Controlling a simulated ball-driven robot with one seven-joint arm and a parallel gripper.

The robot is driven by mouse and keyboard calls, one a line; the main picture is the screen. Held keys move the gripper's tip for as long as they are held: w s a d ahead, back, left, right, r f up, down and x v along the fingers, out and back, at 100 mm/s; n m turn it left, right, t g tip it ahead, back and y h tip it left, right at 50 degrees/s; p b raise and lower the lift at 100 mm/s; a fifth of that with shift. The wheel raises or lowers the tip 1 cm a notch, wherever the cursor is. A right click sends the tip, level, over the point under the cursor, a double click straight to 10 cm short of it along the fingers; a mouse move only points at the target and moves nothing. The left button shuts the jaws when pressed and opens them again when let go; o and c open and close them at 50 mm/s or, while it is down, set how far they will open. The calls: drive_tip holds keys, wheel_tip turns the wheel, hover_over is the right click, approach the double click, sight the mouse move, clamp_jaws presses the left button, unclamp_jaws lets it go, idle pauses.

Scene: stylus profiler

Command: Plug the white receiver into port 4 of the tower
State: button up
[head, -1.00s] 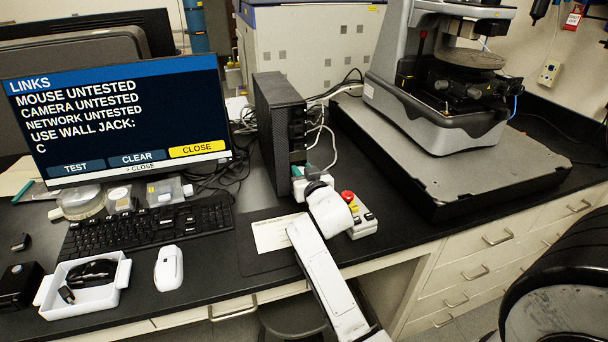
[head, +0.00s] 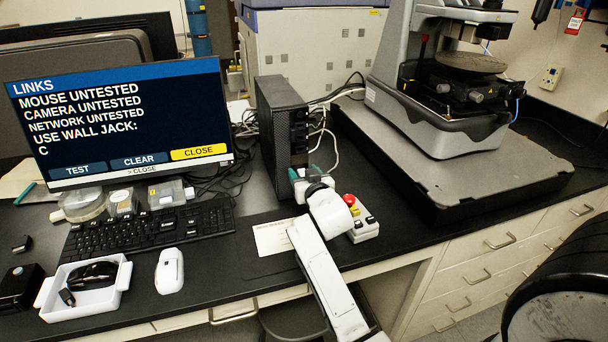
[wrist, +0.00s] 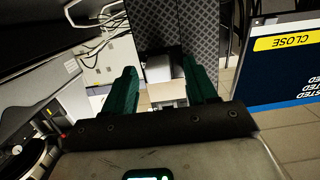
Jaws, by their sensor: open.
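The black tower (head: 275,125) stands on the bench right of the monitor, its port side turned to the right. My gripper (head: 300,178) is at the lower part of that side, close to it. The wrist view shows its two green fingers (wrist: 160,92) spread apart, with the tower's patterned dark panel (wrist: 168,30) beyond them. I see nothing clearly held between the fingers; a pale patch there cannot be identified. I cannot make out the white receiver in either view. Port 4 and the port labels are not readable, and my gripper hides part of that side.
The monitor (head: 125,115) shows a LINKS screen. A button box (head: 361,228) sits just right of my arm. A large instrument (head: 440,110) stands at right; cables hang behind the tower.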

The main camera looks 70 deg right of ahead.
drive_tip(key=shift+f+v, duration=0.25)
drive_tip(key=shift+v, duration=1.5)
drive_tip(key=shift+f+v, duration=0.2)
drive_tip(key=shift+v, duration=1.55)
drive_tip(key=shift+s+a, duration=0.1)
drive_tip(key=shift+b+v, duration=1.25)
drive_tip(key=shift+v, duration=4.05)
drive_tip(key=shift+r, duration=0.1)
